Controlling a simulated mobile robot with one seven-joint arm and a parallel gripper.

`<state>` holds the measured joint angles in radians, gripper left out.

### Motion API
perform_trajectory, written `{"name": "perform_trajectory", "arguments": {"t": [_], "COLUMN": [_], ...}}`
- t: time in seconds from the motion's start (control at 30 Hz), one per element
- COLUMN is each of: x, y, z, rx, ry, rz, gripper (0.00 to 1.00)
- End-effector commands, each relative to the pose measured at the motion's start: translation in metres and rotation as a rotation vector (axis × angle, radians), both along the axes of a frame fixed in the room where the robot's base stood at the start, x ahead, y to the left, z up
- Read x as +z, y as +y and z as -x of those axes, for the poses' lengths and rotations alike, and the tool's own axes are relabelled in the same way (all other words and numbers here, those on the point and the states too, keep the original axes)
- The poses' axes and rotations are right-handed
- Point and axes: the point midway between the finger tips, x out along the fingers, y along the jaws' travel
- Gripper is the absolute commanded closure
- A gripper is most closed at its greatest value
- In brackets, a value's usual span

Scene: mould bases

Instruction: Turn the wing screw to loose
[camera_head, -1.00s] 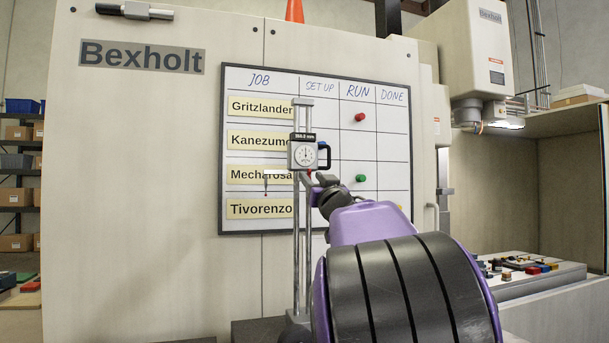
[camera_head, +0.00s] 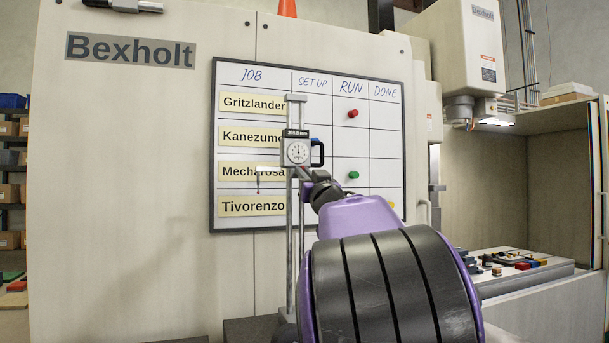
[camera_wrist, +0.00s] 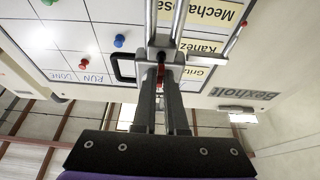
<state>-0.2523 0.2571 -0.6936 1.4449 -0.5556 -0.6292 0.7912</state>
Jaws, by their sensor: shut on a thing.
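A height gauge (camera_head: 289,240) with twin upright columns stands in front of the job board. Its slider carries a round dial (camera_head: 298,152) and a black loop handle (camera_head: 318,152); the handle also shows in the wrist view (camera_wrist: 122,68). A thin scriber arm sticks out to the left of the slider. My gripper (camera_head: 308,178) is at the slider, just below the dial. In the wrist view my gripper (camera_wrist: 160,80) is shut on a small red part, the wing screw (camera_wrist: 160,75). The fingers hide most of the screw, so its turn angle cannot be told.
A whiteboard (camera_head: 388,140) with job labels and coloured magnets hangs close behind the gauge on the large machine cabinet (camera_head: 130,200). A machine head (camera_head: 470,50) overhangs at the right. Small coloured parts lie on a bench (camera_head: 550,277) at the lower right.

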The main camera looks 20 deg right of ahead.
Motion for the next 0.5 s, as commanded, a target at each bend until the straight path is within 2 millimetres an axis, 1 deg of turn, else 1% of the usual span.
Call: {"name": "perform_trajectory", "arguments": {"t": [0.27, 0.5], "x": [0.0011, 0.0024], "y": [-0.0008, -0.0023], "z": [0.0001, 0.0002], "rx": [-0.002, -0.003], "ry": [0.0, 0.001], "rz": [0.027, 0.147], "gripper": [1.0, 1.0]}}
